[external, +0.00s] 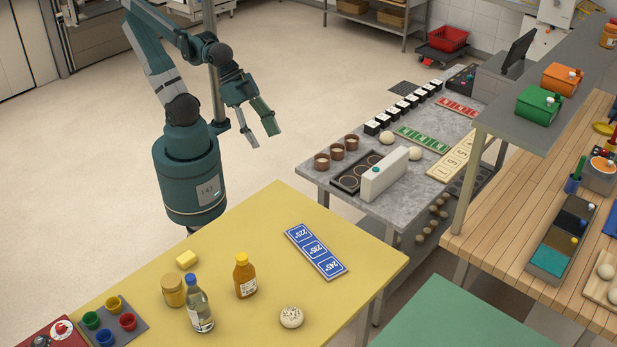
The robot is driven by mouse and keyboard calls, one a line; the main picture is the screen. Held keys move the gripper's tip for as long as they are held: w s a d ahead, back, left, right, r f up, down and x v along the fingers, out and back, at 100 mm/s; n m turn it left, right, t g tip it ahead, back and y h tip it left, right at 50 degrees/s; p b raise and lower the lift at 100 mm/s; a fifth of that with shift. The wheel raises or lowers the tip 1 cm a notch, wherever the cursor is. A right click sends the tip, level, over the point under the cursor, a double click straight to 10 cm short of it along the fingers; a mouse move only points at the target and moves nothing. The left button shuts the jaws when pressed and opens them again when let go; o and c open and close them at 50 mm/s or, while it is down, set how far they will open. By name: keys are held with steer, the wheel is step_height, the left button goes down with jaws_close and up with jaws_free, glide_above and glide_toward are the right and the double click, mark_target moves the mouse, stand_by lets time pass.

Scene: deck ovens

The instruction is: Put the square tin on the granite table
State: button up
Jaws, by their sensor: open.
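My gripper (262,134) is open and empty, its fingers pointing down over the bare floor left of the granite table. The granite table (318,178) is grey and mottled, at the centre right, with many items on it. I cannot pick out with certainty a square tin. A green lidded box (538,108) and an orange lidded box (562,78) sit on the grey shelf at the right, far from my gripper.
The granite table carries brown cups (337,151), a dark tray (349,181), a long white block (384,174) and a row of black cubes (391,115). A yellow table (240,215) with bottles and a blue number strip (316,251) stands in front. A wooden counter (490,225) is right.

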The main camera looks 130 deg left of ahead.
steer(key=shift+m+h, duration=0.4)
steer(key=shift+m, duration=0.3)
steer(key=shift+s+d+f, duration=0.15)
steer(key=shift+s+d, duration=0.5)
steer(key=shift+d, duration=0.3)
steer(key=shift+s+d+f, duration=0.15)
steer(key=shift+s+d, duration=0.45)
steer(key=shift+d, duration=0.3)
steer(key=shift+f, duration=0.15)
